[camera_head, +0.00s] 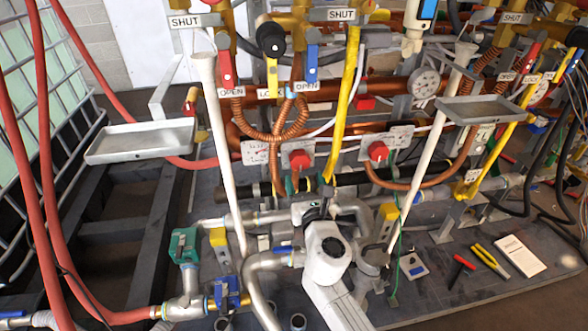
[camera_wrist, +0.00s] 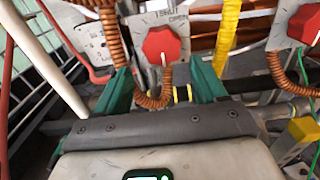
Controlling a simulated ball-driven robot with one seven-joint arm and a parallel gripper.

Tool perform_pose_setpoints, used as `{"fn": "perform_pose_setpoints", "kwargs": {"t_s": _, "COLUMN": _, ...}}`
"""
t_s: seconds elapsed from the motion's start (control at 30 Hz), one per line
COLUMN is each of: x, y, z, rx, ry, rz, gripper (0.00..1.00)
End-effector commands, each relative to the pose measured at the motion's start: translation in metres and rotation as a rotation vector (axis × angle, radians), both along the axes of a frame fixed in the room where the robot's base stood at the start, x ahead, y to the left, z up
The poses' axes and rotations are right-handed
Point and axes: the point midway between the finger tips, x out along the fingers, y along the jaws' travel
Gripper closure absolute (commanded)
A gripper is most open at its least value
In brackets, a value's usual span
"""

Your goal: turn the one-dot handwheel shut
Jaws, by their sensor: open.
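A red handwheel (camera_head: 298,159) sits on a pale plate at the middle of the panel, and it shows large in the wrist view (camera_wrist: 161,44). A second red handwheel (camera_head: 378,151) is to its right and is partly in the wrist view (camera_wrist: 305,22). The dots on their plates are too small to read, so I cannot tell which has one dot. My gripper (camera_head: 308,186) is just below the left wheel. In the wrist view its green fingers (camera_wrist: 162,75) are spread apart, with that wheel ahead between them. Nothing is held, and I see no contact with the wheel.
Copper hoses (camera_wrist: 151,101) loop down near the wheels. A yellow strap (camera_head: 345,95) hangs just right of the left wheel. Valves and pipes crowd the bench; red and yellow tools (camera_head: 488,260) lie at right.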

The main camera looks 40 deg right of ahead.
Motion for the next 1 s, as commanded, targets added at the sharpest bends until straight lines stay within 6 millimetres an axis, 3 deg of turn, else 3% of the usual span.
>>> {"fn": "perform_pose_setpoints", "kwargs": {"t_s": 0.33, "x": 0.046, "y": -0.032, "z": -0.001, "rx": 0.0, "ry": -0.001, "rz": -0.001, "gripper": 0.29}}
{"fn": "perform_pose_setpoints", "kwargs": {"t_s": 0.8, "x": 0.056, "y": -0.038, "z": 0.0, "rx": 0.003, "ry": -0.001, "rz": -0.001, "gripper": 0.29}}
{"fn": "perform_pose_setpoints", "kwargs": {"t_s": 1.0, "x": 0.056, "y": -0.038, "z": 0.0, "rx": 0.003, "ry": -0.001, "rz": -0.001, "gripper": 0.48}}
